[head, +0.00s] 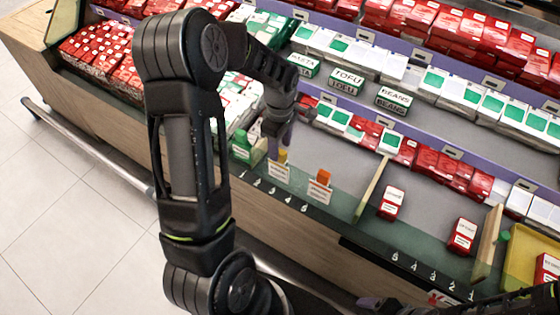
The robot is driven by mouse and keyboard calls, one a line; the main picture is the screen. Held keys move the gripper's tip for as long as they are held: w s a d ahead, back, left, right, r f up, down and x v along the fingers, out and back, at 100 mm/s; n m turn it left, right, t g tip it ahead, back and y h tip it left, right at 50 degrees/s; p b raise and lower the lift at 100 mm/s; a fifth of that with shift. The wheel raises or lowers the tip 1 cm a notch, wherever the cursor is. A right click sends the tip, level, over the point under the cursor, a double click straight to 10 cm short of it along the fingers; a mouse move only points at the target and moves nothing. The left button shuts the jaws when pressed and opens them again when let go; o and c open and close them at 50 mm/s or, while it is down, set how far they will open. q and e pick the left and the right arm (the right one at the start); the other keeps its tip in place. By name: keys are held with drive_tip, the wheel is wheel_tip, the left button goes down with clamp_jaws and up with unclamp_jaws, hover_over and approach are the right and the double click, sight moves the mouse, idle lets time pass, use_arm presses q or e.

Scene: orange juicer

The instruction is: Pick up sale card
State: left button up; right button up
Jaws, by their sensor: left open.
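Two small white cards with reddish print stand at the shelf's front edge, and their print is too small to read. The left card (279,173) has a yellow piece (283,156) behind its top. The right card (318,192) has an orange piece (323,176) behind its top. My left gripper (277,138) is open, its fingers pointing down just above and behind the left card in the picture. I cannot tell whether it touches anything. My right gripper (372,303) shows only partly at the bottom edge, and its jaws are unclear.
Tofu (345,81), beans (393,101) and pasta (303,65) boxes stand on the shelf behind. A green-capped item (241,145) stands left of the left gripper. A wooden divider (371,189) rises right of the cards. Two red-and-white boxes (391,203) (462,237) stand beyond it.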

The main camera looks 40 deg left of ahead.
sight(280, 158)
use_arm(q)
drive_tip(key=shift+f, duration=0.2)
drive_tip(key=shift+d+f+p, duration=0.1)
drive_tip(key=shift+f+p, duration=0.55)
drive_tip(key=shift+f, duration=2)
clamp_jaws()
